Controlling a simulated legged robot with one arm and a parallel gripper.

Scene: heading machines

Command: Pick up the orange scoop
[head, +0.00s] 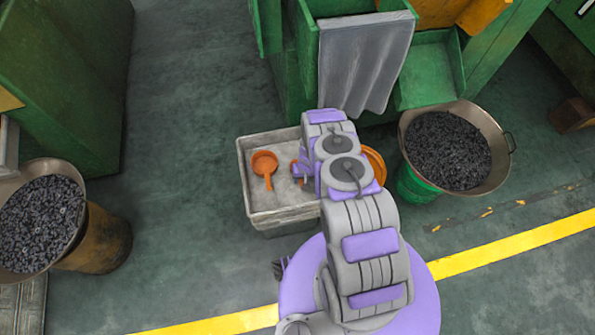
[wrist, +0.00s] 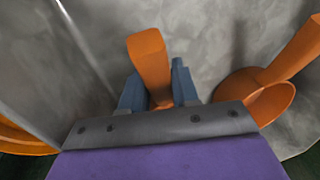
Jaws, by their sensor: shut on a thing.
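My gripper (wrist: 158,88) is shut on the handle of an orange scoop (wrist: 150,58) in the wrist view. The handle stands up between the two blue-grey fingers; the rest of this scoop is hidden behind my gripper. In the head view my gripper (head: 301,173) is over the grey bin, and only a small bit of orange shows beside it. A second orange scoop (head: 264,162) lies in the bin to the left, apart from my gripper. It also shows at the right of the wrist view (wrist: 262,98).
The grey bin (head: 280,217) has raised walls. An orange rounded thing (head: 374,161) is partly hidden behind my arm. Pans of dark small parts stand at right (head: 446,150) and left (head: 38,222). A green machine (head: 290,60) with a grey cloth (head: 362,62) stands behind.

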